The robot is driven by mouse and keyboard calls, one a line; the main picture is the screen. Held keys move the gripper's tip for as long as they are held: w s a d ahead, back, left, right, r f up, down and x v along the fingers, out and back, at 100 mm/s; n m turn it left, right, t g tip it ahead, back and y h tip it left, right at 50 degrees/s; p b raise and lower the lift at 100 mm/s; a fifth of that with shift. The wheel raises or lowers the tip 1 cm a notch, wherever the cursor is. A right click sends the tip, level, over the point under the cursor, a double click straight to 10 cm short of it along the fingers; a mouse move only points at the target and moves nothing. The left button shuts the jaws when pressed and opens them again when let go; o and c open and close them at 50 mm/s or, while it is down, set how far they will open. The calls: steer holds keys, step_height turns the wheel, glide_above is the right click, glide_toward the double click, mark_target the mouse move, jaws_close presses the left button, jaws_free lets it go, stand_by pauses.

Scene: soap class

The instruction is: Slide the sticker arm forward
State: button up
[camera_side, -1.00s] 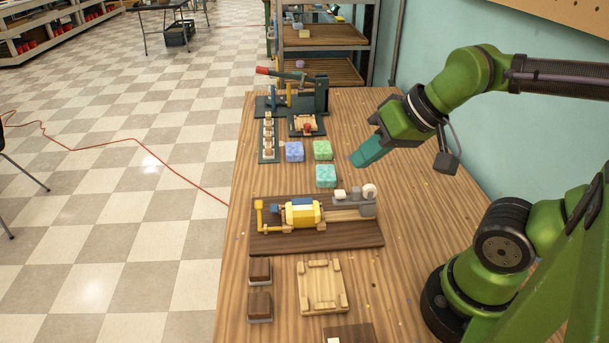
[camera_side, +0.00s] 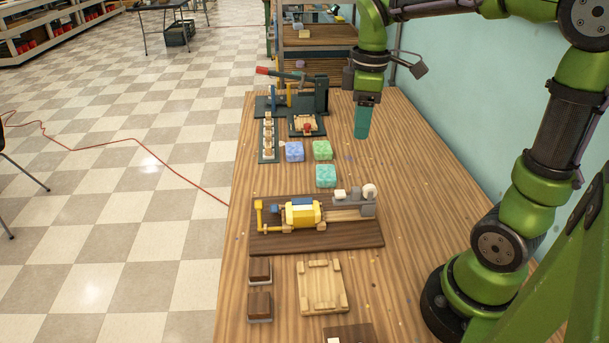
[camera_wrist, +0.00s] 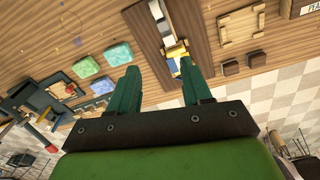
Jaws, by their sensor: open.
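The sticker machine sits on a dark wooden board (camera_side: 350,236) in the middle of the table. It has a yellow barrel-like body (camera_side: 302,213), and at its right end a grey block (camera_side: 367,208) with a small white block and a white roll (camera_side: 369,191). I cannot tell for certain which part is the sticker arm. The board also shows at the top of the wrist view (camera_wrist: 140,24). My gripper (camera_side: 362,125) points down with teal fingers, beyond the board and above the table's far right part. In the wrist view my gripper (camera_wrist: 159,68) has its fingers apart with nothing between them.
Purple (camera_side: 294,151), green (camera_side: 322,150) and teal (camera_side: 326,176) soaps lie beyond the board. A dark press with a red handle (camera_side: 262,71) stands at the far end. A wooden tray (camera_side: 323,288) and brown blocks (camera_side: 260,271) lie nearer. The table's right side is fairly clear.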

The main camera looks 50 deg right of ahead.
mark_target(356, 189)
steer(key=f+n, duration=0.1)
steer(key=f, duration=0.9)
steer(key=f+n, duration=0.1)
steer(key=f, duration=0.5)
steer(key=shift+s+n, duration=0.3)
jaws_close()
steer(key=shift+a, duration=0.1)
